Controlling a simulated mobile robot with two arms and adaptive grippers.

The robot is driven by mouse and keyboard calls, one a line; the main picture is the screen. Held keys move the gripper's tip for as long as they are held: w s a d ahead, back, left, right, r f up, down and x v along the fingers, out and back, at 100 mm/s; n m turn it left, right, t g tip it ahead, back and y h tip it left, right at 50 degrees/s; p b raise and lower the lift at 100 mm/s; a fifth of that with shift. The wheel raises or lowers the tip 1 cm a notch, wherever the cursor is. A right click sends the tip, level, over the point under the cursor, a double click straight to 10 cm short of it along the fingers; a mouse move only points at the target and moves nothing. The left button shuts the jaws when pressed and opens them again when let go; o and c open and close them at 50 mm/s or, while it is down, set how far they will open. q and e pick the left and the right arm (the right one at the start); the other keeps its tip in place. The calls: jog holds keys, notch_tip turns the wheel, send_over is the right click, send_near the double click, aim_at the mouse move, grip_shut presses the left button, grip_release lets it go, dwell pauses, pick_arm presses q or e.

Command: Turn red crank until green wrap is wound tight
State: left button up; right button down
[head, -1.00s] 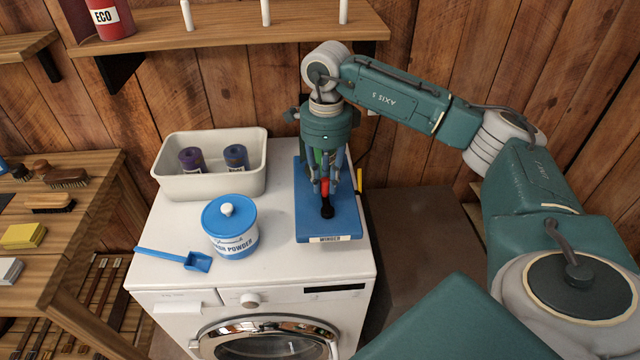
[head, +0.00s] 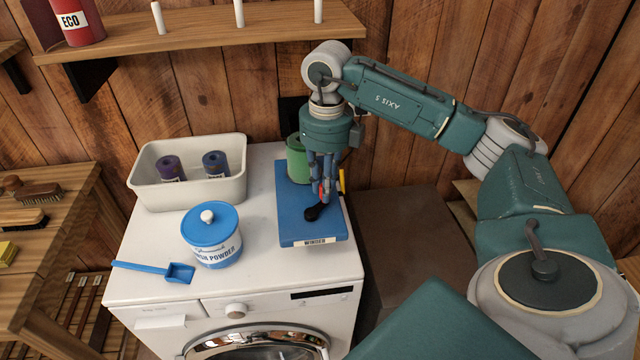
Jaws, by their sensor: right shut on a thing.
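The blue winder (head: 297,225), labelled WINDER, lies on top of the white washing machine at its right side. The green wrap (head: 297,160) is a roll at the winder's far end, partly hidden by my right gripper. The red crank (head: 321,188) has a red grip and a dark arm whose rounded end shows over the blue board. My right gripper (head: 324,188) points down and is shut on the red grip, which its fingers mostly hide. How tight the wrap is cannot be told. My left gripper is not in view.
A white bin (head: 190,190) holding a purple roll (head: 171,168) and a dark blue roll (head: 215,164) stands left. A washing powder tub (head: 212,240) and blue scoop (head: 160,270) are in front. A wooden shelf (head: 200,45) hangs above. A yellow piece (head: 342,180) shows beside the gripper.

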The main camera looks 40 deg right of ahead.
jog(key=m, duration=0.1)
jog(key=s+m, duration=0.1)
jog(key=m, duration=0.1)
jog(key=s+m, duration=0.1)
jog(key=m, duration=0.1)
jog(key=shift+a+m, duration=0.1)
jog(key=shift+m, duration=0.3)
dwell(0.4)
jog(key=c, duration=1.6)
grip_release()
jog(key=shift+s, duration=0.15)
jog(key=shift+o, duration=0.2)
notch_tip(320, 180, up, 12)
